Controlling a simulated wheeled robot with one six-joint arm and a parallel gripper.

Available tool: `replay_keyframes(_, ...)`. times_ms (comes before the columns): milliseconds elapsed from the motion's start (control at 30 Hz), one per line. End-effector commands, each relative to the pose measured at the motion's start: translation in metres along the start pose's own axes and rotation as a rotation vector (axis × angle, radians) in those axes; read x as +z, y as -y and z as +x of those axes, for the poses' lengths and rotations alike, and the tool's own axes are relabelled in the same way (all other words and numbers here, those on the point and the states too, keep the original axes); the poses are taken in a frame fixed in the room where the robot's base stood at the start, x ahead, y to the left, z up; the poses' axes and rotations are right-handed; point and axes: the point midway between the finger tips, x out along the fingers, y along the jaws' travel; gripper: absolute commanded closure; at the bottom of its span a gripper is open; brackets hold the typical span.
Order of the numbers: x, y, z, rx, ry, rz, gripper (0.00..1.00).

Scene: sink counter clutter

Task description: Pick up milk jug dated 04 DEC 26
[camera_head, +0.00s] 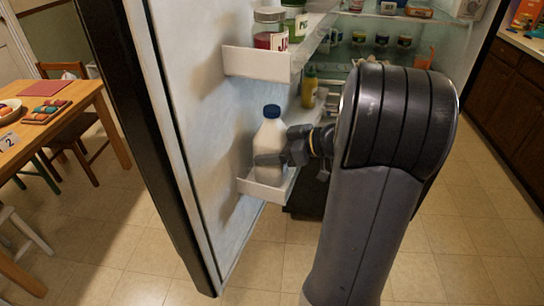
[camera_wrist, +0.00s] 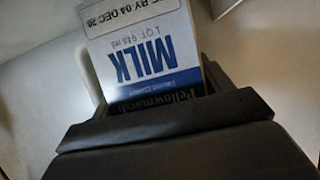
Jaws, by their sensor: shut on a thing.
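The milk jug (camera_head: 272,134) is white with a blue cap and stands upright in the lower door bin (camera_head: 262,191) of the open fridge. My gripper (camera_head: 279,157) reaches in from the right and is shut on the jug's body. In the wrist view the jug's label (camera_wrist: 142,62) is upside down and reads MILK, with a date line that looks like "BY 04 DEC 26". The dark gripper finger (camera_wrist: 165,121) crosses the lower part of the label and hides some of it. The jug's base is hidden behind the bin wall.
The upper door bin (camera_head: 255,63) holds jars (camera_head: 270,28) above the jug. A yellow bottle (camera_head: 309,88) stands behind on the right. Fridge shelves with small jars (camera_head: 381,41) lie beyond my arm.

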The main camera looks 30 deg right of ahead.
Motion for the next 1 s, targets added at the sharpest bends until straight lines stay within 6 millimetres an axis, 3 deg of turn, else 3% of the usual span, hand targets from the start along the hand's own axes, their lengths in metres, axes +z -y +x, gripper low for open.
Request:
replay_keyframes(500,-0.001,0.0,0.0,-0.001,0.0,-0.001,0.94)
replay_keyframes(933,-0.007,-0.001,-0.007,0.004,-0.005,-0.007,0.94)
replay_keyframes(1000,-0.016,-0.001,-0.011,0.004,-0.005,-0.01,0.94)
